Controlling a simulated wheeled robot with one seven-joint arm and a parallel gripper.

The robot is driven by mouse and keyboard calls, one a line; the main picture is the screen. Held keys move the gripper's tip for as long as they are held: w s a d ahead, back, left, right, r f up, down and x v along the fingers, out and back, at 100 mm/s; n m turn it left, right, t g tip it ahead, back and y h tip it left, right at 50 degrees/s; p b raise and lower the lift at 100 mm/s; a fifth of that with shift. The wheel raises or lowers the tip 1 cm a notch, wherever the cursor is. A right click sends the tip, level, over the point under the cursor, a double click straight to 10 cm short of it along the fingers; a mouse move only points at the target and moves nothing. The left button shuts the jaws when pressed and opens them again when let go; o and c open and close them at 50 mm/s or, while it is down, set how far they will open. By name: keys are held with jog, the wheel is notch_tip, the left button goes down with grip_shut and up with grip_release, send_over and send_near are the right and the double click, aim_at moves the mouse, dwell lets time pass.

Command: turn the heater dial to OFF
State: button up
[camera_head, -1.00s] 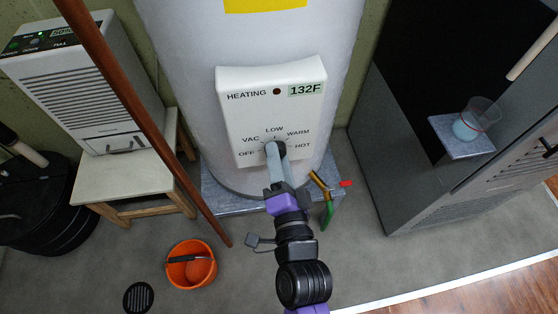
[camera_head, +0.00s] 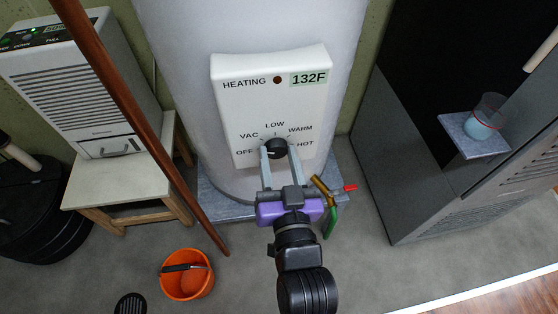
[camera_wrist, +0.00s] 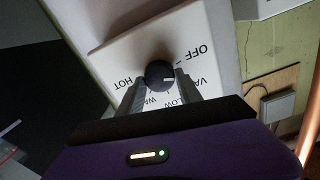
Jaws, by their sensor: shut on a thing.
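The white heater panel (camera_head: 270,95) on the tank shows HEATING, 132F and the dial labels OFF, VAC, LOW, WARM and HOT. The black dial (camera_head: 274,149) sits low on the panel. My gripper (camera_head: 279,150) reaches it from below, one grey finger on each side, shut on it. In the wrist view the dial (camera_wrist: 160,74) lies between the fingertips (camera_wrist: 160,88). Its white mark appears to point toward VAC, with OFF further round. The mark is not clear in the head view, and the fingers partly cover the labels.
A brown pole (camera_head: 130,110) slants down left of the tank. A brass valve with a red handle (camera_head: 350,188) and green hose (camera_head: 330,222) is close right of my gripper. An orange bucket (camera_head: 187,283) stands on the floor. A grey cabinet (camera_head: 400,165) is at right.

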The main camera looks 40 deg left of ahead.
jog(key=n+b, duration=0.1)
jog(key=n, duration=0.2)
jog(key=n+b, duration=0.1)
jog(key=n, duration=0.1)
jog(key=shift+s+f+n, duration=0.1)
jog(key=shift+f+n, duration=0.1)
jog(key=shift+n, duration=0.2)
jog(key=shift+n+b, duration=0.3)
jog(key=o, duration=1.4)
jog(key=shift+r, duration=0.1)
jog(key=shift+c, duration=0.2)
jog(key=v, duration=0.7)
jog(key=shift+s+d, duration=0.2)
jog(key=shift+s, duration=0.05)
jog(key=shift+r, duration=0.1)
